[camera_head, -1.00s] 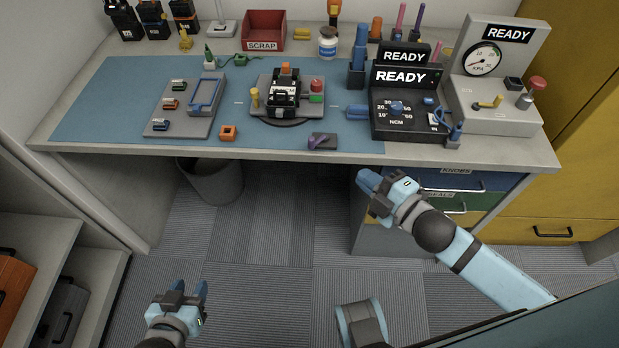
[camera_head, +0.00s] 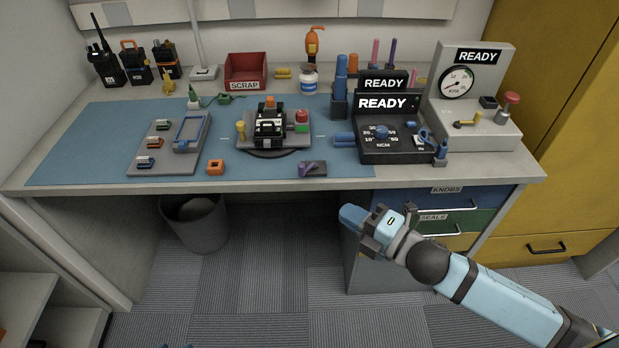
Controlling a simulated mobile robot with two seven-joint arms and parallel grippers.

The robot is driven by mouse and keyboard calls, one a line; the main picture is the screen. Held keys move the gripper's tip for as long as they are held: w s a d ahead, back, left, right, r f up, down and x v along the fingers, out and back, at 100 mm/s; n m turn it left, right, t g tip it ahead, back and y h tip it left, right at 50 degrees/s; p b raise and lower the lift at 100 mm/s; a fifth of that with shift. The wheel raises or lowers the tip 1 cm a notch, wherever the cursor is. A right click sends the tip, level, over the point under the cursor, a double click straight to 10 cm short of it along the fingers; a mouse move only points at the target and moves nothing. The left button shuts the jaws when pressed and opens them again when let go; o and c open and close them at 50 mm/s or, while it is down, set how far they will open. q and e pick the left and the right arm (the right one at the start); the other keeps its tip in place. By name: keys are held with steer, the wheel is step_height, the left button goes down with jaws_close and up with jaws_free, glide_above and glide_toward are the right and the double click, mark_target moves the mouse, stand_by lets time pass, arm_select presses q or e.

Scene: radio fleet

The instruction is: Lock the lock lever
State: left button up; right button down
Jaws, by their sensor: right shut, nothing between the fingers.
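A turntable fixture (camera_head: 288,142) stands in the middle of the blue mat and holds a black radio body (camera_head: 270,128). A yellow upright handle (camera_head: 241,130) is at its left and a red button on a green block (camera_head: 302,116) at its right. A grey pressure tester (camera_head: 505,135) on the right has a yellow-tipped lever (camera_head: 468,123) on its base. I cannot tell which handle is the lock lever. My right gripper (camera_head: 352,217) is shut and empty, in front of and below the table's front edge, away from both.
A black torque unit (camera_head: 376,153) reading READY stands right of the mat. A tray with small connectors (camera_head: 148,168) is on the left. An orange block (camera_head: 215,167) and a dark block with a purple piece (camera_head: 312,169) lie near the front edge. A red scrap bin (camera_head: 246,86) is behind.

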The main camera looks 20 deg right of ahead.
mark_target(308, 166)
arm_select(q)
steer(key=shift+f+b, duration=0.1)
steer(key=shift+b, duration=0.2)
arm_select(e)
steer(key=x, duration=0.4)
steer(key=w+d+x, duration=0.1)
steer(key=x, duration=0.3)
steer(key=d+x, duration=0.1)
steer(key=x, duration=0.3)
steer(key=shift+w+d, duration=0.1)
steer(key=shift+w, duration=0.3)
